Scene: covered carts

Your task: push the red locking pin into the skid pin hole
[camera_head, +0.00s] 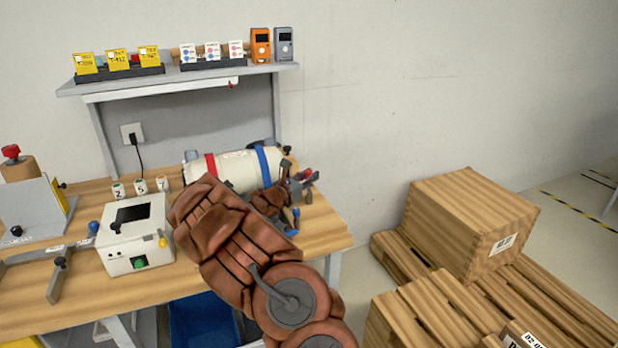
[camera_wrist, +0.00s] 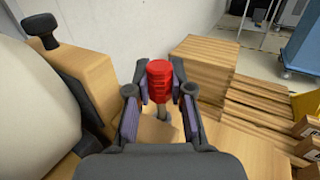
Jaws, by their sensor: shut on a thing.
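The locking pin (camera_wrist: 159,80) has a ridged red head and a grey shank hanging below it. My gripper (camera_wrist: 160,93) is shut on the pin, with one padded finger on each side of the red head. In the head view, my gripper (camera_head: 302,187) is at the right end of the bench, beside the white cylinder, and the red head (camera_head: 309,173) shows at its tip. The shank points down toward a wooden surface in the wrist view. I cannot make out the skid pin hole, and I cannot tell whether the shank touches anything.
The white cylinder (camera_head: 232,168), with red and blue straps, lies behind my gripper. Its wooden support (camera_wrist: 83,82) and a black knob (camera_wrist: 42,27) are close on the left. A white box (camera_head: 135,240) stands on the bench (camera_head: 75,303). Wooden crates (camera_head: 470,220) stand at right.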

